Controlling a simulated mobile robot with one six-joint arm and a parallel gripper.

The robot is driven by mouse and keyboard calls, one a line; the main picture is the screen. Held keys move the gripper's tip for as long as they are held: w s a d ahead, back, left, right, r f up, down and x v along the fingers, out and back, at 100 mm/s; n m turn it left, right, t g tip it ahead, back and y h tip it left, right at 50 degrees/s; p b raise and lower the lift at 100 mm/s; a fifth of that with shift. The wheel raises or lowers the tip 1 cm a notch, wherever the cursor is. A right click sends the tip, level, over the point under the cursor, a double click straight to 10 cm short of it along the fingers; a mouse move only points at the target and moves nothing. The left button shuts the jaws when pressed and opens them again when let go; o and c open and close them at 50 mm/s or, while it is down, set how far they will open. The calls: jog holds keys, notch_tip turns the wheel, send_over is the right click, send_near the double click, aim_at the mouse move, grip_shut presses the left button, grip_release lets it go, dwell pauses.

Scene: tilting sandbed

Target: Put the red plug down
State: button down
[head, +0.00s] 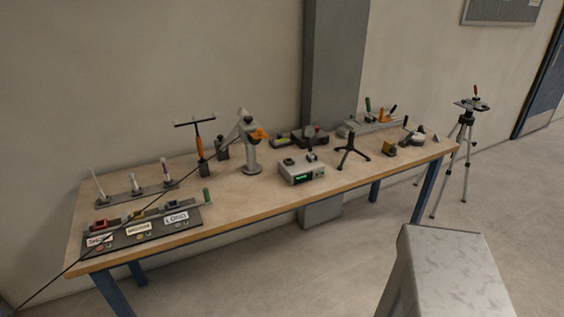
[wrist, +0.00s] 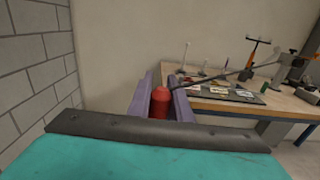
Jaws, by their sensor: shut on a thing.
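In the wrist view my gripper (wrist: 162,92) has two purple fingers shut on the red plug (wrist: 159,104). The plug's rounded red body shows between the fingers, and its lower end is hidden. A dark cable (wrist: 212,78) shows to the right of the fingers and runs toward the table. The plug is held to the left of the table's end, apart from the tabletop in the picture. In the head view neither my gripper nor the held plug shows, but a thin dark line (head: 128,207) runs from the lower left corner up to a grey stand (head: 249,150).
The wooden table (head: 240,205) carries a dark label board (head: 130,247), a rack with upright tubes (head: 138,190), a grey meter box (head: 301,172) and a black tripod stand (head: 350,152). A tall tripod (head: 464,140) stands beyond the right end. Wooden top is bare near the front middle.

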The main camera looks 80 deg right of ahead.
jog(key=s+d+f+m+g+h+b, duration=0.1)
jog(key=s+d+m+g+b, duration=0.2)
jog(key=d, duration=1.1)
jog(key=s+d+f+m+g+h+b, duration=0.1)
jog(key=s+d+f+g+h, duration=0.3)
jog(key=d, duration=1)
jog(key=s+d+r+m+g+y+b, duration=0.1)
jog(key=s+d+m+g+b, duration=0.3)
jog(key=d, duration=1)
jog(key=s+d+f+m+g+b, duration=0.1)
jog(key=s+d+g, duration=0.1)
jog(key=s+d, duration=0.6)
jog(key=s+d+f+m+g+y+b, duration=0.1)
jog(key=s+d, duration=0.7)
jog(key=s, duration=0.8)
jog(key=s+d+f+m+g+y+b, duration=0.1)
jog(key=s+d+g, duration=0.3)
jog(key=s+d, duration=0.4)
jog(key=s+m+b, duration=0.1)
jog(key=s, duration=0.3)
jog(key=shift+s+d+f+m+g, duration=0.25)
jog(key=shift+d+f+m+g, duration=0.05)
jog(key=shift+d+m+g, duration=0.1)
jog(key=p, duration=0.1)
send_over(263, 194)
jog(key=shift+w+f, duration=0.1)
jog(key=shift+f, duration=0.6)
jog(key=shift+f, duration=0.1)
jog(key=shift+f+p, duration=0.4)
jog(key=shift+f, duration=1.25)
